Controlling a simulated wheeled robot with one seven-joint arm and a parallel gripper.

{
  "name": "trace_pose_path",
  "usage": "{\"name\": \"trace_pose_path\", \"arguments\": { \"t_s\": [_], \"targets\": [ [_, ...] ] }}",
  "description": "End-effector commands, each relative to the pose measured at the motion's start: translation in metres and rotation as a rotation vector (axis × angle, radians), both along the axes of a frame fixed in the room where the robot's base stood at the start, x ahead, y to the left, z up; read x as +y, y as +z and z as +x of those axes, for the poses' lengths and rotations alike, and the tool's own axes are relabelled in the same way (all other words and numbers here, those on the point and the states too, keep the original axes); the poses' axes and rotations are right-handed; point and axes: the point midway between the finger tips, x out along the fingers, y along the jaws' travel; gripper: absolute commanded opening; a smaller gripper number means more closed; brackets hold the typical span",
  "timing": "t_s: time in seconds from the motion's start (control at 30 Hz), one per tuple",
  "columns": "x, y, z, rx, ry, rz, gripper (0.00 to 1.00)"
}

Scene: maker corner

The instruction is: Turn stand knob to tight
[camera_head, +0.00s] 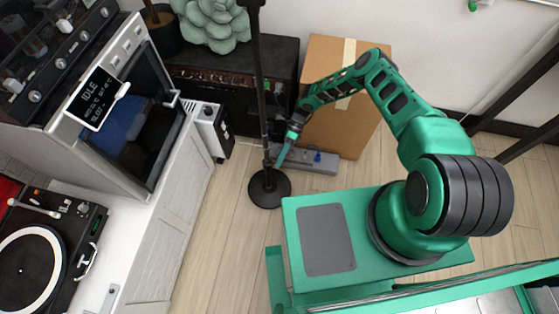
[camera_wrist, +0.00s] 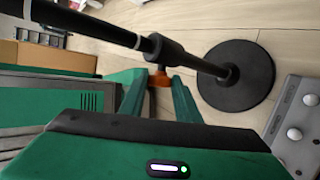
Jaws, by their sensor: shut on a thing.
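The black stand has a thin pole (camera_head: 260,75), a thicker collar and a round base (camera_head: 270,188) flat on the floor. In the wrist view the pole (camera_wrist: 95,24) crosses from upper left to the base (camera_wrist: 237,80), with the collar (camera_wrist: 165,48) midway. A small orange knob (camera_wrist: 159,80) sits at the collar, between the green fingers of my gripper (camera_wrist: 158,76). My gripper is shut on the knob. In the head view my gripper (camera_head: 281,160) reaches the pole low down, and I cannot make out the knob there.
A cardboard box (camera_head: 340,125) and a dark cabinet (camera_head: 235,75) stand behind. A white and black unit (camera_head: 212,130) stands left of the pole. Bare wood floor (camera_head: 220,235) lies in front.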

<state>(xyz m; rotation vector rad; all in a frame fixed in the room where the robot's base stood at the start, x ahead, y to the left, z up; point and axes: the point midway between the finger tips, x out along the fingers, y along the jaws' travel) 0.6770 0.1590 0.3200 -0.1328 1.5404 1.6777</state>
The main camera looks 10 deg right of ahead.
Motion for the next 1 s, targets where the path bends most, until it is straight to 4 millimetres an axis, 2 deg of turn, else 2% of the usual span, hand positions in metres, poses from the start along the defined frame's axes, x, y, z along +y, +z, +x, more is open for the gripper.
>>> {"name": "trace_pose_path", "arguments": {
  "t_s": [0.47, 1.0],
  "targets": [
    [-0.0012, -0.0064, 0.007, 0.142, -0.007, 0.021, 0.07],
    [-0.0027, -0.0052, 0.0086, 0.157, -0.008, 0.023, 0.07]
  ]
}}
